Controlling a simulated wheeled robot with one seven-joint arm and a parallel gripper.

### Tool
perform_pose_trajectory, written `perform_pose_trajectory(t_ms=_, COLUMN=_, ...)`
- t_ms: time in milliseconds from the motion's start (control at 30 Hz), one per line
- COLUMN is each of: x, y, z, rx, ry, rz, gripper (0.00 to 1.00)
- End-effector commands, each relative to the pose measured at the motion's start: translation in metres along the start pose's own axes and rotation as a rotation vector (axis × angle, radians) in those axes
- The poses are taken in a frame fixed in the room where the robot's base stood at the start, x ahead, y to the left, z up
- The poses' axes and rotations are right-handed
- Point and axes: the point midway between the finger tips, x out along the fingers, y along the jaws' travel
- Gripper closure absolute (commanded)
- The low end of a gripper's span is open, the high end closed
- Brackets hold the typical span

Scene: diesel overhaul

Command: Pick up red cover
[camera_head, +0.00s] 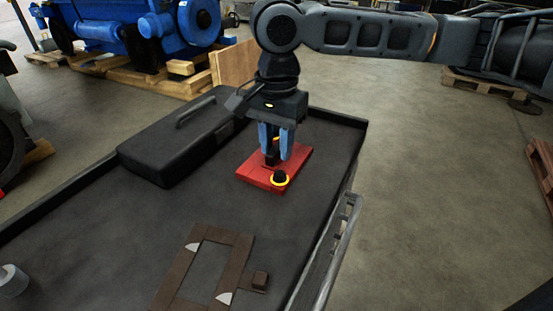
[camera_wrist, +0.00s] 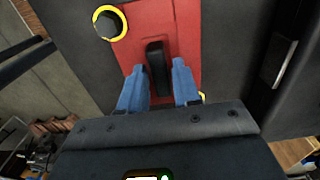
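The red cover (camera_head: 256,176) lies flat on the dark cart top. It has a black upright handle in its middle and a black knob with a yellow ring (camera_head: 280,178) at its near corner. My gripper (camera_head: 276,156) points down over the cover, with its blue fingers on either side of the handle. In the wrist view the red cover (camera_wrist: 182,22) shows with the black handle (camera_wrist: 156,68) between the two fingertips (camera_wrist: 160,72). Gaps show between the handle and both fingers, so the gripper is open. Part of the cover is hidden behind the fingers and gripper body.
A black case (camera_head: 180,140) with a handle stands left of the cover on the cart (camera_head: 130,235). A brown frame (camera_head: 178,275) with white corner marks lies at the near side. A grey roll (camera_head: 12,281) sits at the left edge. A rail (camera_head: 338,250) runs along the cart's right side.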

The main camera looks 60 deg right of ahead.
Motion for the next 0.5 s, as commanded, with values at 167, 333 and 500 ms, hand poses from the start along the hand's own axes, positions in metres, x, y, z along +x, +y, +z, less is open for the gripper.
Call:
perform_pose_trajectory(t_ms=167, x=-0.0001, y=0.0, z=0.0, rx=0.0, ry=0.0, rz=0.0, gripper=0.86)
perform_pose_trajectory(t_ms=333, x=-0.0002, y=-0.0001, z=0.0, rx=0.0, ry=0.0, rz=0.0, gripper=1.0)
perform_pose_trajectory(t_ms=500, x=-0.0003, y=-0.0001, z=0.0, rx=0.0, ry=0.0, rz=0.0, gripper=1.0)
